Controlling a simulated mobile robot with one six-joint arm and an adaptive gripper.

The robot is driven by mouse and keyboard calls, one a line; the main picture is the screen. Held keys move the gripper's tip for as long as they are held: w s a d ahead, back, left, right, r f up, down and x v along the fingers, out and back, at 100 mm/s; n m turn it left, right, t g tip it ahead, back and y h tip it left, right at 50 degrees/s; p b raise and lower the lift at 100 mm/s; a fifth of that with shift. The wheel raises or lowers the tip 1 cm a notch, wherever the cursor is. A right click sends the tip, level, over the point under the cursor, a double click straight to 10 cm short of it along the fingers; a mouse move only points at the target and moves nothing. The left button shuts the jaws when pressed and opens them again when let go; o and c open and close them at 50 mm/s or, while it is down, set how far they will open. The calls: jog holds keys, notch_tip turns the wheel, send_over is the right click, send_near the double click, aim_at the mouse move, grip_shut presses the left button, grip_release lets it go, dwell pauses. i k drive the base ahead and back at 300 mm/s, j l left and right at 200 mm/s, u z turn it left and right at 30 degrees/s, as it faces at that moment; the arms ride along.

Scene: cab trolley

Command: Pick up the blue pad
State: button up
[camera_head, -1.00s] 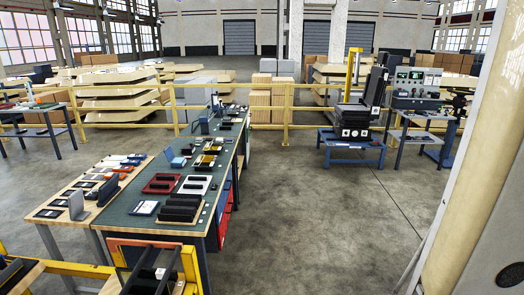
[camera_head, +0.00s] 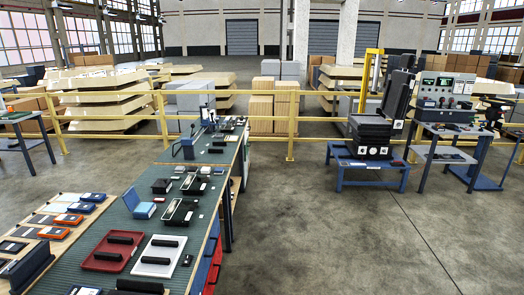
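Several blue things lie on the near benches, and I cannot tell which is the blue pad. A light blue block with a raised back part (camera_head: 144,210) stands on the green-topped bench (camera_head: 203,222). Two small dark blue flat pieces, one nearer (camera_head: 81,207) and one farther (camera_head: 93,197), lie on the wooden side bench at the left. A blue-edged flat piece (camera_head: 86,291) is cut off by the bottom edge of the picture. My gripper is not in view.
On the bench lie a red tray (camera_head: 112,251) and a white tray (camera_head: 159,256), each with black bars. Small orange pieces (camera_head: 68,219) lie on the side bench. A yellow railing (camera_head: 290,125) runs behind. Open floor (camera_head: 320,240) lies right of the bench.

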aim_at(218, 170)
jog(key=i, duration=1.95)
jog(key=i+u, duration=0.1)
jog(key=i, duration=0.4)
jog(key=i+l+u, duration=0.15)
jog(key=i, duration=0.3)
jog(key=i+u, duration=0.1)
jog(key=i, duration=0.4)
jog(key=i+l+u, duration=0.15)
jog(key=i, duration=0.3)
jog(key=i+u, duration=0.3)
jog(key=u, duration=0.15)
jog(key=i+u, duration=0.25)
jog(key=u, duration=0.25)
jog(key=i+l+u, duration=0.2)
jog(key=u, duration=0.25)
jog(key=i+l+u, duration=0.3)
jog(key=u, duration=0.2)
